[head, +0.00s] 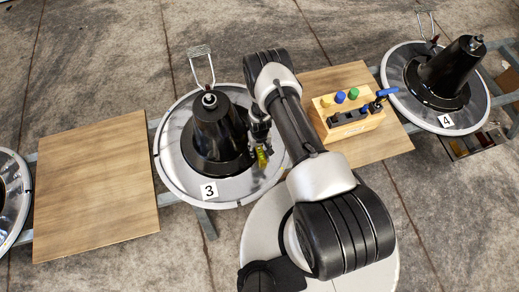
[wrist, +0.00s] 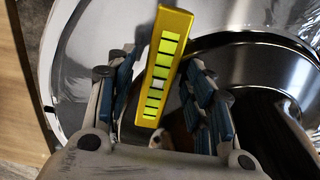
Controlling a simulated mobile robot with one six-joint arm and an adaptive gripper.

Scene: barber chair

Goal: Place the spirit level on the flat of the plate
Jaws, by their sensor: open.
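The yellow spirit level (wrist: 168,45) with bright green windows is between the spread fingers of my gripper (wrist: 158,68) in the wrist view. Bare metal shows between the left finger and the level; the right finger is close to it. In the head view the level (head: 262,160) is a small yellow strip just below my gripper (head: 260,146), over the right part of the round metal plate (head: 175,175) marked 3. The level seems to lie on the plate's flat rim, but its contact underneath is hidden. My gripper is open.
A black cone (head: 214,135) stands in the plate's middle, close to my gripper. A wooden block (head: 345,128) with coloured knobs and tools sits on a board at right. Plate 4 (head: 480,110) is farther right. A bare wooden board (head: 95,190) lies left.

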